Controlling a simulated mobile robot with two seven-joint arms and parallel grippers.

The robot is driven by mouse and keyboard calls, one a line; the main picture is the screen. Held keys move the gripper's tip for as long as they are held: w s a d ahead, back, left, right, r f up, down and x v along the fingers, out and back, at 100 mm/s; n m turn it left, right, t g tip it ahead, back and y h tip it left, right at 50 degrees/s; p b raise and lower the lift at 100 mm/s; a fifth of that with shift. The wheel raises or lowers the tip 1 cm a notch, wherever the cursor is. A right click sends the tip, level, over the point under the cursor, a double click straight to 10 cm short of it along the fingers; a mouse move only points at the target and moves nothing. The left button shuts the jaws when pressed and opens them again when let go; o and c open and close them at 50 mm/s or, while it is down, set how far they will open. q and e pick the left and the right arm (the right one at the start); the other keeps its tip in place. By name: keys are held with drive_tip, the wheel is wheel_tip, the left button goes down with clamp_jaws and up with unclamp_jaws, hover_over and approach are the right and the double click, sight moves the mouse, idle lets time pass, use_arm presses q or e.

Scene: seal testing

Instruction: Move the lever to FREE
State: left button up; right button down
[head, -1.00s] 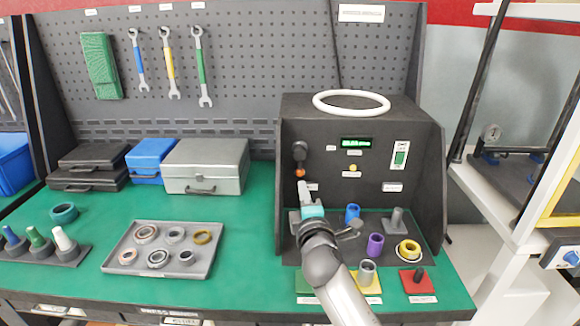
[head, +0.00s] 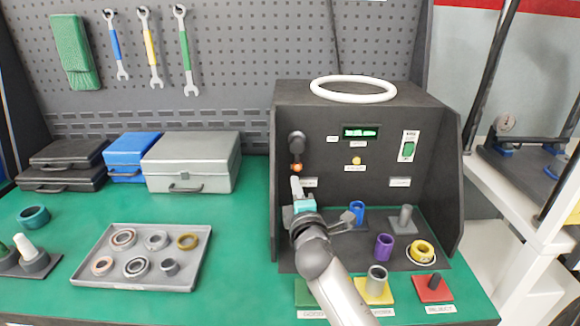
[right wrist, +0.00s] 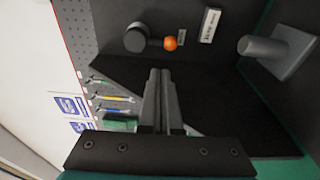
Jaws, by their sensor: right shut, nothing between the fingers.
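The lever (head: 297,152) is on the left of the dark test box's back panel. It has a round black hub with a short arm pointing down to an orange knob. In the right wrist view the hub and arm (right wrist: 137,38) and the orange knob (right wrist: 170,43) show beyond the fingers. My right gripper (head: 296,182) is in front of the panel, just below the knob. In the right wrist view its fingers (right wrist: 160,75) are shut together with nothing between them, apart from the knob. The label by the lever is too small to read. My left gripper is out of view.
The test box (head: 440,170) has a side wall at right and a white ring (head: 352,89) on top. A blue cylinder (head: 357,212), a purple cylinder (head: 384,246) and a grey peg (head: 404,218) stand near my right arm. A grey tray (head: 205,262) with several rings lies left.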

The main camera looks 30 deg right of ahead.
sight(297, 154)
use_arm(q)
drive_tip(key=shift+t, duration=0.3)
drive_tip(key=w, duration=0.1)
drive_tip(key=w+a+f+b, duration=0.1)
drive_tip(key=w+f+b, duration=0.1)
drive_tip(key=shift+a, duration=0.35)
use_arm(e)
drive_tip(key=x, duration=0.9)
drive_tip(key=shift+w+d, duration=0.15)
drive_tip(key=shift+w, duration=0.1)
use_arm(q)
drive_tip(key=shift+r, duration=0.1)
